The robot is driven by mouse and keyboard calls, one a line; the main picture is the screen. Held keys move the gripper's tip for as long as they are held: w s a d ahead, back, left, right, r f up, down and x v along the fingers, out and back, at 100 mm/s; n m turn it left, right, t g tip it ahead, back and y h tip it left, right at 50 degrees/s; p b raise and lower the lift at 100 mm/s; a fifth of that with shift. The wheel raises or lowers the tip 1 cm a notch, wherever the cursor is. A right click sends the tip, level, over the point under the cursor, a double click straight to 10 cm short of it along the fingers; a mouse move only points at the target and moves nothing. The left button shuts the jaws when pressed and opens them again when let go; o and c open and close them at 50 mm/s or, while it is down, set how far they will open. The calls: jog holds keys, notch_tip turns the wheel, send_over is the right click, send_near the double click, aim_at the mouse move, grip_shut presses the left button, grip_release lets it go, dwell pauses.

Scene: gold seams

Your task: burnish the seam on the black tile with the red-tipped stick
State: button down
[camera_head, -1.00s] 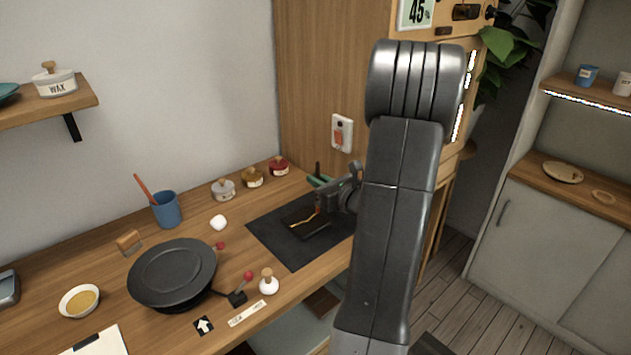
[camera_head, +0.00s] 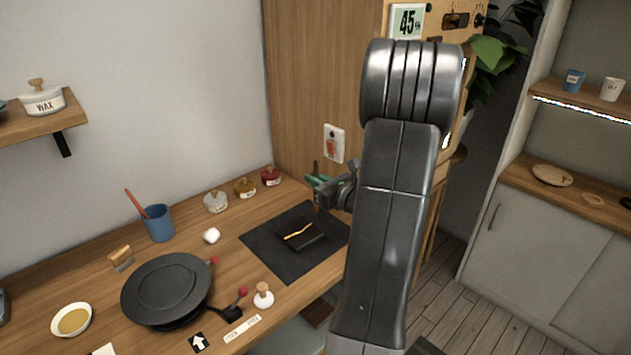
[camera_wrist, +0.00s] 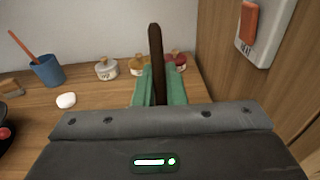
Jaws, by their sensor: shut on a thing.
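The black tile (camera_head: 290,240) lies on a dark mat (camera_head: 270,256), with a bright gold seam (camera_head: 299,232) across its top. My gripper (camera_head: 322,184) is at the tile's back right, above the mat and apart from the tile. Its green fingers are shut on a dark stick (camera_head: 316,168), held about upright. In the wrist view the stick (camera_wrist: 157,65) rises between the fingers (camera_wrist: 158,90). A small reddish end seems to show below the gripper in the head view, but it is too small to be sure. My arm hides the mat's right side.
Small lidded pots, white (camera_head: 216,201), yellow (camera_head: 244,187) and red (camera_head: 271,176), stand along the wall. A blue cup (camera_head: 160,224) holds an orange stick. A wall switch (camera_head: 334,144) is behind my gripper.

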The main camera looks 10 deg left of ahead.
aim_at(317, 164)
jog(key=shift+r+p, duration=1.65)
jog(key=shift+r, duration=0.75)
